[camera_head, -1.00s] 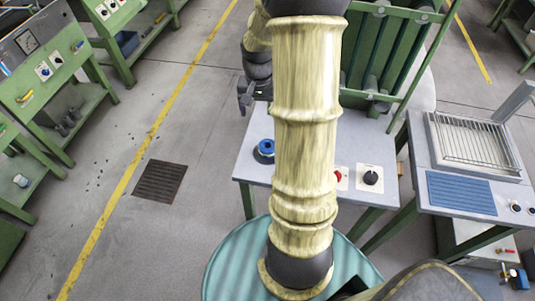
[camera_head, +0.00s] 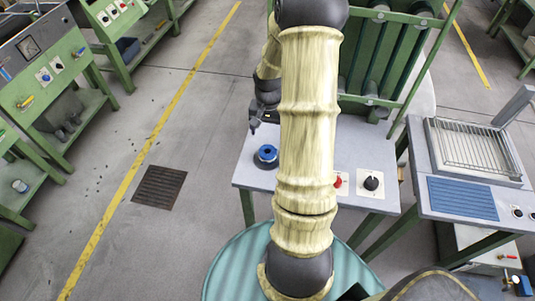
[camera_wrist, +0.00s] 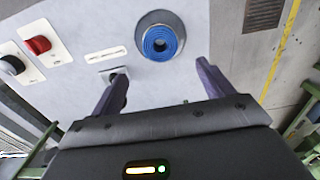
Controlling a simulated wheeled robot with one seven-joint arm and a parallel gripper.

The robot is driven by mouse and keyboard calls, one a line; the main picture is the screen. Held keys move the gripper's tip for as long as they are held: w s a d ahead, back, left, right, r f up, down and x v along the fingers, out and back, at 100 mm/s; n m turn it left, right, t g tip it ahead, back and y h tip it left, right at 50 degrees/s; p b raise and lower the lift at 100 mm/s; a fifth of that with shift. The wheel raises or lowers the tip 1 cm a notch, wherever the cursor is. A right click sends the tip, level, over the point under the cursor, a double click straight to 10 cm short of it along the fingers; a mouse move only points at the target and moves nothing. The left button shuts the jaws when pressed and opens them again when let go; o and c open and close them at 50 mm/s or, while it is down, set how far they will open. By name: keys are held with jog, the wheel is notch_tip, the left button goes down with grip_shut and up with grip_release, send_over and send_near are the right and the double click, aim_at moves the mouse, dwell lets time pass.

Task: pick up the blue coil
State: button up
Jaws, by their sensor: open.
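The blue coil (camera_head: 266,153) lies on the left part of the grey tabletop (camera_head: 252,177) in the head view, left of my arm. In the wrist view the blue coil (camera_wrist: 161,42) sits on a round grey base, above and ahead of the space between my fingers. My gripper (camera_wrist: 160,85) is open and empty, with its two dark fingers spread apart. In the head view my gripper (camera_head: 254,124) is near the table's left edge, behind and above the coil. The fingers do not touch the coil.
A red knob (camera_head: 337,181) and a black knob (camera_head: 371,183) stand on white plates right of my arm. A green frame with rollers (camera_head: 385,55) rises behind the table. A neighbouring table (camera_head: 440,203) carries a wire rack (camera_head: 475,145).

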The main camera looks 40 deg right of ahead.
send_over(267, 151)
jog(key=f, duration=0.5)
jog(key=shift+s+d, duration=0.1)
jog(key=shift+s, duration=0.2)
jog(key=f, duration=0.2)
jog(key=a+f, duration=0.1)
jog(key=f, duration=0.1)
jog(key=shift+s+p, duration=0.25)
jog(key=shift+p, duration=0.1)
jog(key=shift+d+f, duration=0.1)
jog(key=shift+f, duration=0.5)
jog(key=c, duration=1.1)
